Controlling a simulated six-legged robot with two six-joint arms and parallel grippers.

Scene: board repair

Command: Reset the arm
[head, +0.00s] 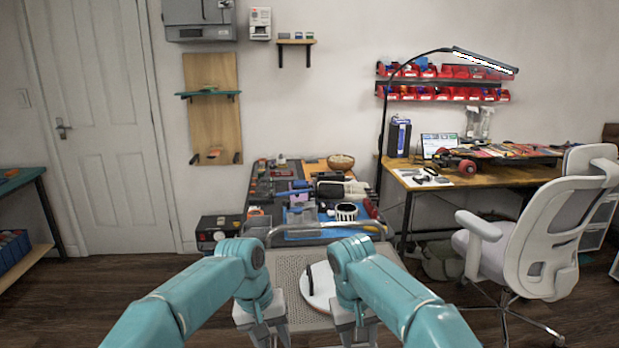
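My two teal arms come in from the bottom and bend down in front of me. My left gripper (265,333) points down at the bottom edge, left of a round white disc (318,288). My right gripper (357,334) points down just right of the disc. The lower ends of both grippers are at or past the frame's bottom edge, so their opening is unclear. I see nothing held in either one.
A grey perforated tray (292,266) with a metal rail lies under the arms. A cluttered bench (262,196) stands ahead. A wooden desk (398,176) and white office chair (545,235) are at right. A door (105,130) is at left. Floor at left is clear.

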